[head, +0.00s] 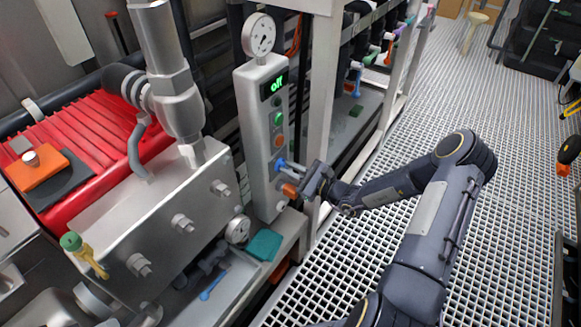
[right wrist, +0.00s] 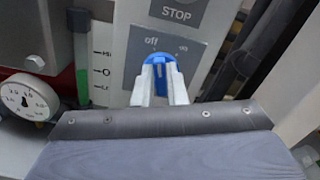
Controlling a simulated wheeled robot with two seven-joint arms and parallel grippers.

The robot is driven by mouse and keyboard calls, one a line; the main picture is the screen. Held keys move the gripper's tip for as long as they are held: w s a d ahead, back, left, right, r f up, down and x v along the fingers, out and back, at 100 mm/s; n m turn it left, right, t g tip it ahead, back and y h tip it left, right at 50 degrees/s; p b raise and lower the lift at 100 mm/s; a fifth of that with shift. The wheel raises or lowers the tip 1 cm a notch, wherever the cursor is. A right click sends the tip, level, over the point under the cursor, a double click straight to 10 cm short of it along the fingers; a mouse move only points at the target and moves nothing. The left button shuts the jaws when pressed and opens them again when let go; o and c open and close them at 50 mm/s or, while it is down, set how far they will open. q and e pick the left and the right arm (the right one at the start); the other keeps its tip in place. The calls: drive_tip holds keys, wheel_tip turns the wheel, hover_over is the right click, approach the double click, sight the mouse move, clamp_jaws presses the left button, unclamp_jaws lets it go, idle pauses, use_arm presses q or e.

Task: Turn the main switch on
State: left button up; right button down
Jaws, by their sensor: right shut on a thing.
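The main switch is a blue knob on a grey control box (head: 258,130). The display (head: 274,86) on the box reads "off" in green. My right gripper (head: 287,167) reaches the box from the right, and its two pale fingers are shut on the blue switch from both sides. In the head view the gripper partly hides the switch. My left gripper is not in view.
A STOP plate (right wrist: 178,10) is above the switch. A round gauge (head: 258,35) tops the box. A large metal vessel fitting (head: 175,90) and red ribbed cover (head: 95,140) stand left. A white post (head: 322,100) stands close right of the box. Grating floor lies right.

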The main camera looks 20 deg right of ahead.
drive_tip(key=m+p, duration=0.1)
drive_tip(key=m, duration=0.1)
drive_tip(key=m+p, duration=0.2)
drive_tip(key=m, duration=0.1)
drive_tip(key=shift+w+d+r+m, duration=0.1)
drive_tip(key=shift+d+m, duration=0.1)
drive_tip(key=shift+m, duration=0.1)
drive_tip(key=shift+w+d+m+p, duration=0.15)
drive_tip(key=shift+m+p, duration=0.55)
drive_tip(key=shift+m, duration=1.4)
drive_tip(key=shift+f, duration=0.2)
drive_tip(key=c, duration=1.5)
unclamp_jaws()
drive_tip(key=shift+o, duration=0.2)
drive_tip(key=v, duration=0.8)
